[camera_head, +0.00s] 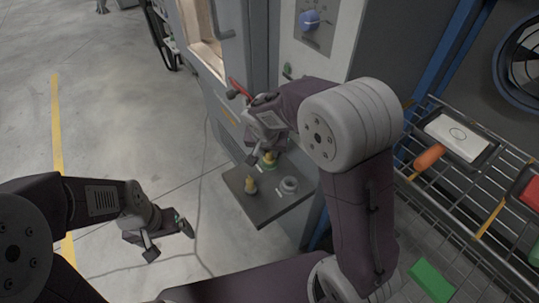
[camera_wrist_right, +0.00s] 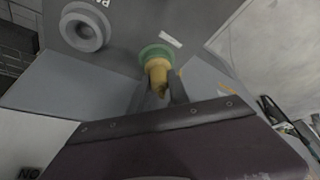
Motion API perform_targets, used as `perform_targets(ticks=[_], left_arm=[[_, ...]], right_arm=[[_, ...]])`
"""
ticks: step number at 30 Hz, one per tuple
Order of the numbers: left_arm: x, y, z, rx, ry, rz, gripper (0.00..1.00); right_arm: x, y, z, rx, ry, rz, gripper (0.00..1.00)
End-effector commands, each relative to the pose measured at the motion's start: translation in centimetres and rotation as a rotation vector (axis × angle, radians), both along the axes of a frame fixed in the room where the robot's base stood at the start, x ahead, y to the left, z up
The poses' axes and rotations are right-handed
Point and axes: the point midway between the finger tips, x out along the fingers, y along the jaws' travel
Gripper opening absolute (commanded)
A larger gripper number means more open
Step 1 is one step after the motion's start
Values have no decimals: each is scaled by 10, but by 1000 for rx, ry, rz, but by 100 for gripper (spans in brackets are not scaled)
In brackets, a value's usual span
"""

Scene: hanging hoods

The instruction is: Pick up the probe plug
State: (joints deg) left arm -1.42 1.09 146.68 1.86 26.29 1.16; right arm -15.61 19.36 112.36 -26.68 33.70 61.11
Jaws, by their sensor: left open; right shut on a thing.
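A small grey shelf (camera_head: 265,205) sticks out from the cabinet. A yellow plug (camera_head: 268,158) stands at a green ring (camera_wrist_right: 158,52) on it; I take this as the probe plug. My right gripper (camera_wrist_right: 160,90) is shut on this plug, one finger on each side, in the right wrist view. The plug's lower end is hidden at the green ring, so I cannot tell whether it is clear of it. A second yellow piece (camera_head: 250,185) stands nearer the shelf's left edge. My left gripper (camera_head: 168,237) is open and empty, over the floor left of the shelf.
A pale grey round socket (camera_head: 289,184) sits on the shelf right of the plugs. A cabinet with a blue knob (camera_head: 309,20) stands behind. A wire rack at right holds a white-topped box (camera_head: 458,136), an orange item (camera_head: 429,157) and a green block (camera_head: 432,281).

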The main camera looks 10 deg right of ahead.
Motion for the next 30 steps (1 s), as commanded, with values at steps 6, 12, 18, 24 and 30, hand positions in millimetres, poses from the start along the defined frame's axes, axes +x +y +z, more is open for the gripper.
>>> perform_targets(ticks=[6,12,18,24,30], left_arm=[[0,0,9,0,0,0,91],[0,0,29,0,0,0,91],[0,0,37,0,0,0,91],[0,0,38,0,0,0,91],[0,0,46,0,0,0,91]], right_arm=[[1,0,18,1,-3,-1,0],[1,0,69,1,-4,-2,0],[0,0,97,0,-1,0,0],[0,0,102,0,0,0,0],[0,0,111,0,0,0,0]])
